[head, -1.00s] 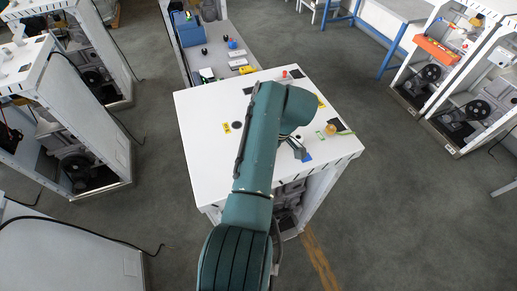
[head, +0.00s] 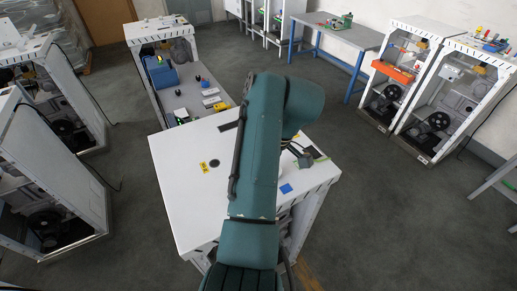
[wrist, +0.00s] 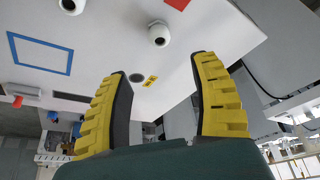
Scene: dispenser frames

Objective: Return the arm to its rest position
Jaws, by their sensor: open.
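My teal arm reaches from the bottom of the head view over the white dispenser top (head: 185,190). My gripper shows only in small part beyond the arm, and in the wrist view my gripper (wrist: 165,85) has its two yellow ribbed fingers spread wide with nothing between them. The wrist view looks at a pale surface with a blue square outline (wrist: 40,53), a yellow label (wrist: 150,81) and a white round fitting (wrist: 158,34). My arm hides part of the dispenser top in the head view.
A blue square (head: 286,188) and a yellow label (head: 203,167) mark the dispenser top. Behind it stands a frame with a blue box (head: 161,73) and small parts. Other frames stand left and right, with a blue-legged table (head: 340,33) at the back. Grey floor lies between.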

